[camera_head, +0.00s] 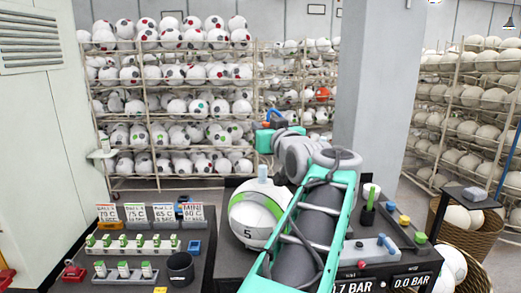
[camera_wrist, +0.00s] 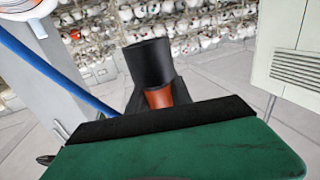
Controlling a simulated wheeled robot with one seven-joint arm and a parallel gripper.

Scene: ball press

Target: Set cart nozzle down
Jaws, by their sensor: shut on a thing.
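My gripper (camera_head: 268,138) is raised above the bench at the middle of the head view, with my arm reaching up from below. In the wrist view, a large green finger with a black pad (camera_wrist: 170,122) fills the lower part. A black cylinder with an orange-brown lower part, which looks like the cart nozzle (camera_wrist: 149,64), stands up from behind that pad. It is gripped, but the other finger is hidden. A blue hose (camera_wrist: 50,68) runs along the left of the wrist view. In the head view the nozzle is too small to make out clearly.
A ball marked 5 (camera_head: 250,219) sits on the bench below my gripper. A dark tray with small bottles and cards (camera_head: 137,240) is at left, with a black cup (camera_head: 180,268). Pressure readouts (camera_head: 411,281) and coloured knobs are at right. Ball racks (camera_head: 170,100) stand behind.

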